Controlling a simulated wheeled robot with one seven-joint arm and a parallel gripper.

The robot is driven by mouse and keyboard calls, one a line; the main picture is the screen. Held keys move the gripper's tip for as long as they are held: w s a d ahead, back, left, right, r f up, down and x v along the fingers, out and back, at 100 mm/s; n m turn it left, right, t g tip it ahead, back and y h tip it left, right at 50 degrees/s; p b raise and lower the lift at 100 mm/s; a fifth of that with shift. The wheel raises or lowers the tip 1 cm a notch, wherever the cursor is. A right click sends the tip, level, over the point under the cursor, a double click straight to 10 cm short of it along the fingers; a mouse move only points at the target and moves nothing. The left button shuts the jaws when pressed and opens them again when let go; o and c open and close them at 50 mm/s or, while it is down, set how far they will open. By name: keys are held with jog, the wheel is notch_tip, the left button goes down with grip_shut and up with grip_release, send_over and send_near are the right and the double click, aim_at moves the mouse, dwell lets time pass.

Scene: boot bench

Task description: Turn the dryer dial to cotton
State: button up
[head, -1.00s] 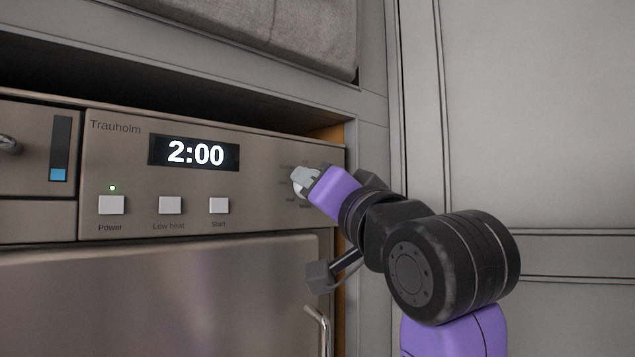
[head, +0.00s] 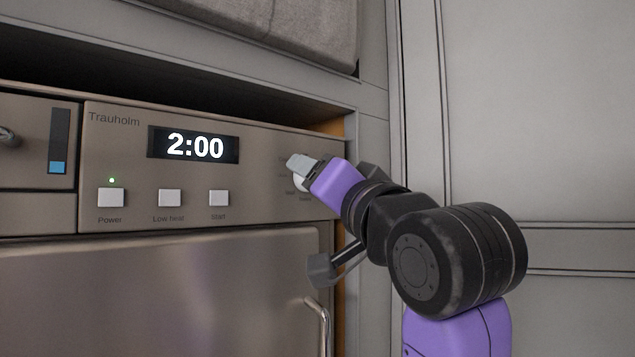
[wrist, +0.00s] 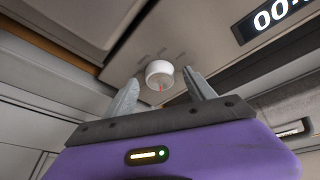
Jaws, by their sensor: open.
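In the head view the dial (head: 299,184) is mostly hidden behind my gripper (head: 301,162). My gripper also shows in the wrist view (wrist: 160,86), open with nothing between the fingers. Small labels surround the dial, too small to read here. The dryer panel (head: 265,165) shows 2:00 on its display (head: 194,146).
White buttons marked Power (head: 111,197), Low heat (head: 170,198) and Start (head: 219,198) sit left of the dial. A green light glows above Power. A metal door handle (head: 321,318) stands out below the panel. A grey wall (head: 530,120) is close on the right.

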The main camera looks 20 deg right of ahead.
jog(key=b+v, duration=0.1)
jog(key=v, duration=0.6)
jog(key=shift+s, duration=0.15)
